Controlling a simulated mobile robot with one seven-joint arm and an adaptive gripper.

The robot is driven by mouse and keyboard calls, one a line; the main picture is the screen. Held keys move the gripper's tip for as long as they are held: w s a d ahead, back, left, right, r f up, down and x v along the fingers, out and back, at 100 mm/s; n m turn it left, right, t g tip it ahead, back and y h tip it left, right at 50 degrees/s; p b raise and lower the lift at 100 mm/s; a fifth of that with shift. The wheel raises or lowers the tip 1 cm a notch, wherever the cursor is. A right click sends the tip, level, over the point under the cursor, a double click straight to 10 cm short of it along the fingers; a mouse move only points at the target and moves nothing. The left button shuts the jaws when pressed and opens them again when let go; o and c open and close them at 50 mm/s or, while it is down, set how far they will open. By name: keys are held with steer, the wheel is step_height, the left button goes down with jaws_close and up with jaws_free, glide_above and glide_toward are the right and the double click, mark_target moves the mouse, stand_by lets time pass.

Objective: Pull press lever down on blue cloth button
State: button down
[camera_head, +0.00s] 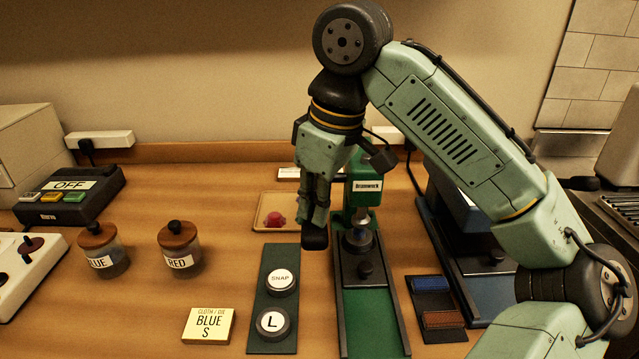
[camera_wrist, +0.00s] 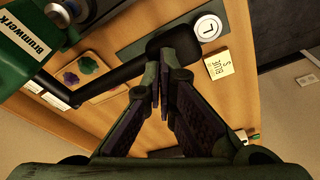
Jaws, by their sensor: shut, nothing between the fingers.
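The green press (camera_head: 363,190) stands behind my gripper, and its green body (camera_wrist: 25,50) also fills the upper left of the wrist view. A dark bluish round piece (camera_head: 358,240) sits under its ram; I cannot tell whether it is the cloth button. The black press lever (camera_wrist: 110,77) runs from the press toward my fingers and ends in a thick dark grip, which shows in the head view (camera_head: 314,238) just below my fingers. My gripper (camera_head: 316,217) points down, shut and empty. Its fingertips (camera_wrist: 159,78) are close to the lever grip; contact cannot be told.
A green board with SNAP and L buttons (camera_head: 272,315) lies in front, beside a yellow BLUE S card (camera_head: 209,325). Two jars (camera_head: 179,250) stand left. A small tray (camera_head: 258,225) holds a red piece. A blue press (camera_head: 470,235) stands right, behind my arm.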

steer(key=shift+w+a+v, duration=0.1)
steer(key=shift+a+v, duration=0.1)
steer(key=shift+v, duration=0.95)
steer(key=shift+w+a+v, duration=0.15)
steer(key=shift+a+v, duration=0.05)
steer(key=shift+v, duration=0.95)
steer(key=shift+w+a+v, duration=0.1)
steer(key=shift+a+v, duration=0.1)
steer(key=shift+v, duration=0.95)
steer(key=shift+r, duration=0.1)
